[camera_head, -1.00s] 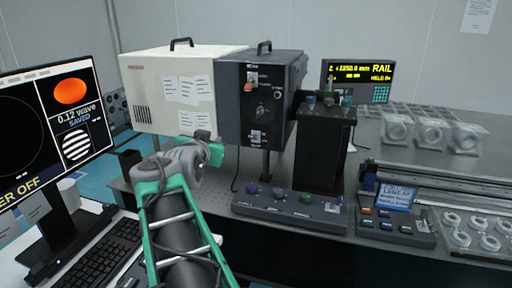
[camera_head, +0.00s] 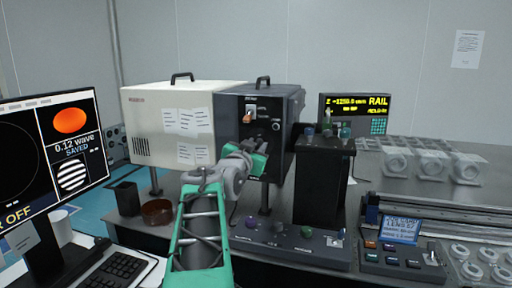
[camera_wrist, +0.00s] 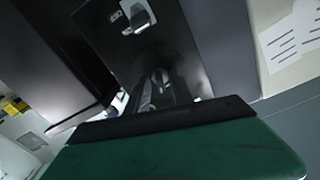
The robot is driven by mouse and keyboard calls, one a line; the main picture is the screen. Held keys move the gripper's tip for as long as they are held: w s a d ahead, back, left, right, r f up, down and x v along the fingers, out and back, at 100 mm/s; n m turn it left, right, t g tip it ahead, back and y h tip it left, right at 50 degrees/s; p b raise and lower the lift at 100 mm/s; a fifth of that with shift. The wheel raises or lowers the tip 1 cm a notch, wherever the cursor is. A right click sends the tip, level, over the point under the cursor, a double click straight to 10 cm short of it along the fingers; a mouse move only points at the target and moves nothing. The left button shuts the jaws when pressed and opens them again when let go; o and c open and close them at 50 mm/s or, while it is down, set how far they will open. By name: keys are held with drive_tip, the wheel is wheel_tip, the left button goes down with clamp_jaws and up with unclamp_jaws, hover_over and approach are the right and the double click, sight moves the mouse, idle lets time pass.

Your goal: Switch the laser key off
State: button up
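The laser unit's dark front panel (camera_head: 284,112) faces me at the middle of the head view. An orange-tipped switch (camera_head: 247,117) sits at its upper left. My gripper (camera_head: 259,160) is in front of the panel's lower middle and hides the controls there. In the wrist view the dark fingers (camera_wrist: 165,92) reach to the panel around or beside a small grey part (camera_wrist: 160,76), perhaps the key. I cannot tell whether they touch or grip it. A pale switch plate (camera_wrist: 137,16) shows beyond the fingertips. The key's angle is unclear.
A black block (camera_head: 321,180) stands just right of the panel. A control box with coloured knobs (camera_head: 290,245) lies below it. A brown round dish (camera_head: 157,211) sits left of my arm.

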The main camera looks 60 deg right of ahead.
clamp_jaws()
idle(0.4)
drive_tip(key=n, duration=0.3)
drive_tip(key=shift+b, duration=0.35)
drive_tip(key=shift+o, duration=0.4)
unclamp_jaws()
drive_tip(key=s+a, duration=0.1)
drive_tip(key=a, duration=0.6)
drive_tip(key=shift+a, duration=0.4)
